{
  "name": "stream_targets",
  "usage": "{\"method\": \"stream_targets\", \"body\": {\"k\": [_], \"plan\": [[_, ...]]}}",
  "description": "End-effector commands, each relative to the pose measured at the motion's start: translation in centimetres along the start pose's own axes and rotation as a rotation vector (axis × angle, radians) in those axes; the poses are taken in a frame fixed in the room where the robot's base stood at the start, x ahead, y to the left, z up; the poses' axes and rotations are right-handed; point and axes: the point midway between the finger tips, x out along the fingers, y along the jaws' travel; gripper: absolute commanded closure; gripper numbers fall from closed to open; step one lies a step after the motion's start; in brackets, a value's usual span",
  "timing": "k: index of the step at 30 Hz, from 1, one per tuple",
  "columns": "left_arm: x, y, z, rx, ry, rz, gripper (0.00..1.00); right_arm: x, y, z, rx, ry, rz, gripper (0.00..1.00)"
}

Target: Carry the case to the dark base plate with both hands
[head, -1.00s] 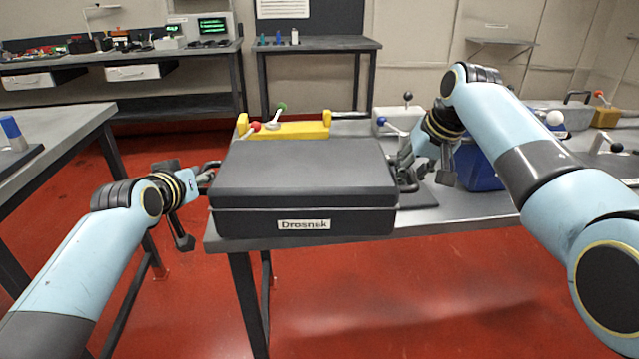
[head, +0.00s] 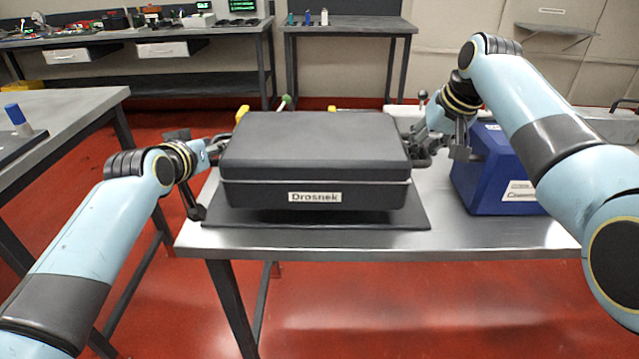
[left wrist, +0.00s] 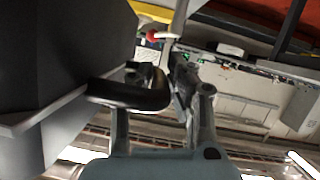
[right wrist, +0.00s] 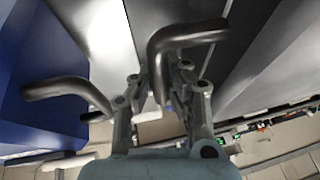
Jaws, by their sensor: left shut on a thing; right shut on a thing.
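The dark grey case (head: 315,165), labelled "Drosnek", is held level between my two grippers in the head view. The dark base plate (head: 415,218) shows under and around the case on the metal table. Whether the case touches the plate I cannot tell. My left gripper (head: 212,148) is shut on the handle at the case's left side; that dark handle (left wrist: 130,95) shows in the left wrist view. My right gripper (head: 428,145) is shut on the handle at the right side; a dark bar handle (right wrist: 185,38) shows between its fingers in the right wrist view.
A blue box (head: 495,180) stands on the table right of the case, close to my right arm. The metal table (head: 330,240) has a bare strip along its front edge. A yellow object with a green-knobbed lever (head: 285,101) is partly hidden behind the case.

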Motion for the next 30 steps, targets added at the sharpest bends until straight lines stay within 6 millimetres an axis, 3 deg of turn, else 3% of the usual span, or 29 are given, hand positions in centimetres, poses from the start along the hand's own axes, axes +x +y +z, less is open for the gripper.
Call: {"method": "stream_targets", "body": {"k": [1,14,30], "plan": [[-0.2,-0.1,-1.2,0.007,0.015,-0.003,1.00,-0.9,0.3,-0.7,0.001,0.012,0.009,1.00],[-0.2,-0.1,-1.1,0.007,0.014,-0.003,1.00,-0.7,0.3,-0.6,0.001,0.011,0.010,1.00],[0.5,-0.5,0.9,0.007,0.011,-0.003,1.00,1.1,0.8,0.2,0.002,0.008,0.010,1.00]]}}
